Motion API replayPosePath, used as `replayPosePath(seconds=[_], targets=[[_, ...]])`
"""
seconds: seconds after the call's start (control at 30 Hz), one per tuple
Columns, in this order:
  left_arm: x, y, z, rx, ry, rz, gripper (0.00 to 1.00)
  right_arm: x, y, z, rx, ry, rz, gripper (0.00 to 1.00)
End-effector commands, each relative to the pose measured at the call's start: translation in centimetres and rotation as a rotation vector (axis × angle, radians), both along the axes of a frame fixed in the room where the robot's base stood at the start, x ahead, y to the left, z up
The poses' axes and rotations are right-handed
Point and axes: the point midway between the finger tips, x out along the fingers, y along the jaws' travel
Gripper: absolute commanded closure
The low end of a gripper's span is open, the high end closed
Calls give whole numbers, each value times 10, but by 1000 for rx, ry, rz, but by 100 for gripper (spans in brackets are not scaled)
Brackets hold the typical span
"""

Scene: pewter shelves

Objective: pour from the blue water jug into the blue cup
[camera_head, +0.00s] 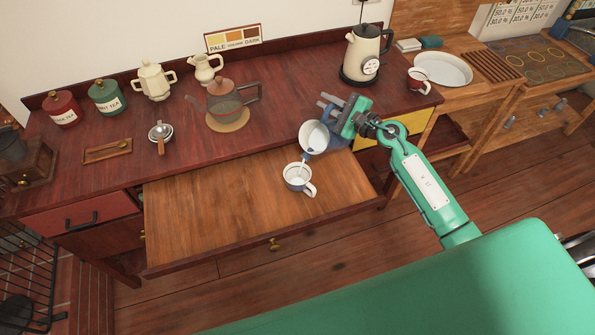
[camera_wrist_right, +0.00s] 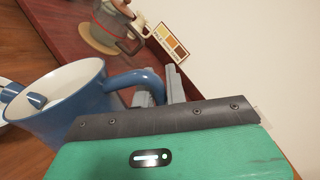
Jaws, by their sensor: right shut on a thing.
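The blue water jug (camera_head: 313,136), white inside, is tilted with its mouth towards the left and the front. My right gripper (camera_head: 328,103) is at its handle side. In the right wrist view the jug (camera_wrist_right: 75,108) has its blue handle reaching to the fingers (camera_wrist_right: 160,97), which are shut on it. I cannot tell whether the two touch or whether liquid flows. My left gripper is not in view.
A glass teapot (camera_head: 225,100) stands on a round mat behind the board (camera_head: 220,215). Canisters, including a green one (camera_head: 105,97), line the back left. The board's left part is clear.

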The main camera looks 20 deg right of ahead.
Motion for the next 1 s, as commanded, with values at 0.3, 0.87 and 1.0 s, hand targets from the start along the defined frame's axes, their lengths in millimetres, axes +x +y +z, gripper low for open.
replayPosePath(seconds=[0.3,0.87,1.0], targets=[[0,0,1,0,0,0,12,-1,2,3,-14,-15,-1,100],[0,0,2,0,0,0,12,-2,5,3,-40,-31,-1,100],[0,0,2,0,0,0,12,-3,5,3,-46,-34,-1,100]])
